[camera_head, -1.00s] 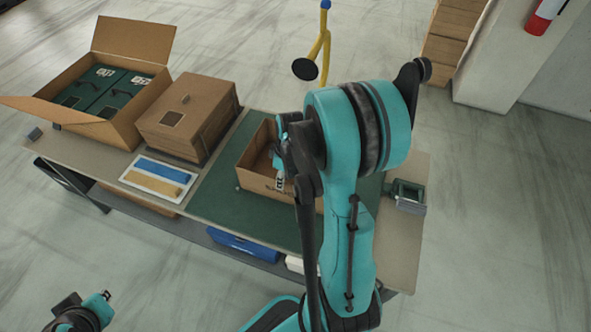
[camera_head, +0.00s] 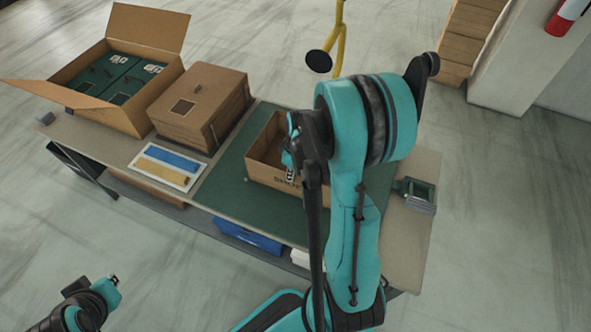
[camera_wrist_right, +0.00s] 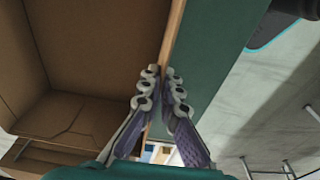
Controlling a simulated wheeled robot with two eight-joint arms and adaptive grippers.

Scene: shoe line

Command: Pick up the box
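An open, empty-looking brown cardboard box (camera_head: 272,174) stands on the green mat of the table, partly hidden behind my right arm. My right gripper (camera_head: 290,160) is at its near right side. In the right wrist view, the fingers of the right gripper (camera_wrist_right: 162,76) straddle one wall of the box (camera_wrist_right: 95,75), one finger inside and one outside, closed against it. The box still rests on the mat. My left gripper (camera_head: 113,281) is at the lower left, away from the table, with nothing seen in it; its fingers are too small to judge.
A closed brown box (camera_head: 200,105) and an open carton (camera_head: 122,115) holding green shoe boxes stand on the left of the table. A sheet with blue and yellow bars (camera_head: 165,167) lies in front. A small device (camera_head: 415,193) sits at the right edge. A blue item (camera_head: 247,236) is below.

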